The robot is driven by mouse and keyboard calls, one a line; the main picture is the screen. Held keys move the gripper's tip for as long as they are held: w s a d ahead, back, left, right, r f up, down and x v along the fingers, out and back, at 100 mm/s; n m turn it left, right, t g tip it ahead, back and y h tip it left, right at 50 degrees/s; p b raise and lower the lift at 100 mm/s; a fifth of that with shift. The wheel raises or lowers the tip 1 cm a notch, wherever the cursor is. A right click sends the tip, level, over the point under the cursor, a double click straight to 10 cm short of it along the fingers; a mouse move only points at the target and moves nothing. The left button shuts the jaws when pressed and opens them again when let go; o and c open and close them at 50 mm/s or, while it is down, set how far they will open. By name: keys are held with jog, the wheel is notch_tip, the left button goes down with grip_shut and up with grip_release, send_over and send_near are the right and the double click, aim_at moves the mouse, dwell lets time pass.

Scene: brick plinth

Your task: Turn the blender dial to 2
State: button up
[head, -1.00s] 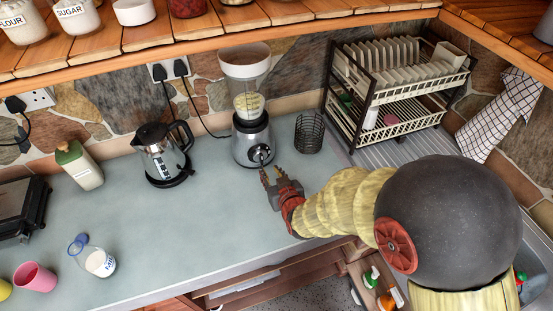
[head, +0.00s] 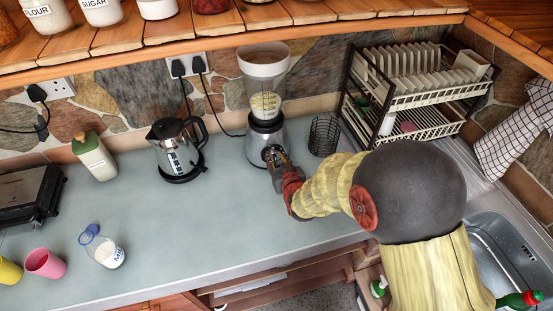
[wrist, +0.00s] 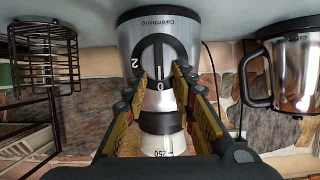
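The blender (head: 264,140) stands on the counter, with a silver base and a clear jug holding pale pieces. In the wrist view, which is upside down, its black and silver dial (wrist: 157,55) shows with a raised grip bar. A white 0 is below the dial and a 2 is at its left. The bar looks roughly in line with the 0. My gripper (head: 278,161) is at the front of the base. In the wrist view my gripper (wrist: 160,78) is open, its fingers at either side of the bar's lower end. I cannot tell whether they touch it.
A kettle (head: 176,152) stands left of the blender. A black wire basket (head: 323,137) is close on its right, before the dish rack (head: 415,90). A milk jug (head: 104,252) and a pink cup (head: 45,264) are at front left. The middle counter is clear.

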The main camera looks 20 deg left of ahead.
jog(key=shift+c, duration=0.4)
grip_shut()
